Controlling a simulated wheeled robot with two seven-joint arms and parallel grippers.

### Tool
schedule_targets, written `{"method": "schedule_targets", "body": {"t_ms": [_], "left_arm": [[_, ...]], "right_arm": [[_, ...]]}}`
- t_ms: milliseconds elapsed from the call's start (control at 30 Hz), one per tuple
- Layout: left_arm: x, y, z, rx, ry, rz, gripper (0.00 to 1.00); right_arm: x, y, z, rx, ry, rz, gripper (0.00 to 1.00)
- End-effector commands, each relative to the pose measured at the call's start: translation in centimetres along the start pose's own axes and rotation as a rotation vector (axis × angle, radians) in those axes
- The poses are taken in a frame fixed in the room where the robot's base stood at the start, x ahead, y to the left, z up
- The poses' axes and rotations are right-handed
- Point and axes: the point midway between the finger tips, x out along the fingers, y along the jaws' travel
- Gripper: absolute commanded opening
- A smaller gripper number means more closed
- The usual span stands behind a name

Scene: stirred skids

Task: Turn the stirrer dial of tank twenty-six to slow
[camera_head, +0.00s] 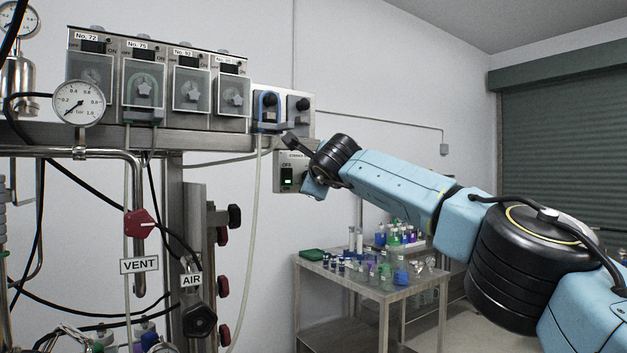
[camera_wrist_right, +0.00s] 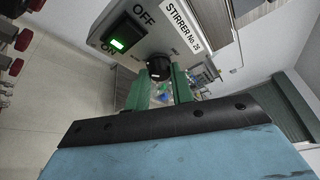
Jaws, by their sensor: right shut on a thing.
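The stirrer box (camera_head: 285,180) is on the wall past the right end of the pump rack, partly hidden by my right arm in the head view. In the right wrist view its label (camera_wrist_right: 182,32) reads "STIRRER No. 26", with a lit green switch (camera_wrist_right: 124,37) between OFF and ON. A black dial (camera_wrist_right: 160,69) sits on the box. My right gripper (camera_wrist_right: 159,80) has its green fingers on either side of the dial and is shut on it. The dial's scale is too small to read. My left gripper is not in view.
Pump units stand on the rack (camera_head: 155,85) at upper left, with a gauge (camera_head: 79,102) and hanging tubes. A table (camera_head: 345,280) with glassware stands below my right arm. VENT (camera_head: 140,265) and AIR (camera_head: 191,281) labels hang among pipes at left.

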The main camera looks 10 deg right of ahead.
Motion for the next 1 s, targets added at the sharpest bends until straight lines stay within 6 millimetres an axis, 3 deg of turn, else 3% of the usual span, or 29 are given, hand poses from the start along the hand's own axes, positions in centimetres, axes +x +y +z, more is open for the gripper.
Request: {"method": "schedule_targets", "body": {"t_ms": [333, 367, 500, 833, 1000], "left_arm": [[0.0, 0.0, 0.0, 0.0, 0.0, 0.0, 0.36], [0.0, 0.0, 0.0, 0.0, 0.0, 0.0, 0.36], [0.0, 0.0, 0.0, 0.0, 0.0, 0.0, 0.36], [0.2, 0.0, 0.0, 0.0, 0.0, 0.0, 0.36], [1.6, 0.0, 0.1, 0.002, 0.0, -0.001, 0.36]], "right_arm": [[0.0, -0.1, 0.0, -0.003, -0.001, -0.002, 0.01], [0.0, -0.1, 0.0, -0.003, -0.001, -0.002, 0.27], [0.0, -0.1, 0.0, -0.002, -0.001, -0.002, 0.45], [-0.1, 0.0, 0.0, -0.002, -0.001, -0.001, 0.45], [-1.2, 0.2, -0.1, -0.001, -0.003, -0.002, 0.45]]}}
